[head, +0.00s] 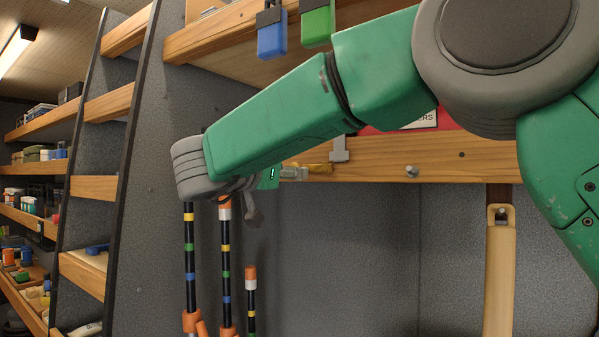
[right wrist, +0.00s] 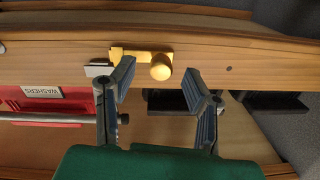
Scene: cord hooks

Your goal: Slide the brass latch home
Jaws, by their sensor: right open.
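The brass latch is a short bar with a round knob (right wrist: 161,67), fixed to a wooden shelf edge in the right wrist view. In the head view part of the brass latch (head: 319,168) shows at the end of my green right arm. A silver keeper (right wrist: 98,69) sits near the bar's left end in the wrist view; I cannot tell if the bar is inside it. My right gripper (right wrist: 160,78) is open. Its fingertips stand on either side of the knob, with gaps showing. My left gripper is out of view.
A red box (right wrist: 45,100) labelled washers is by the shelf. A tan strap (head: 499,270) hangs from a peg at right.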

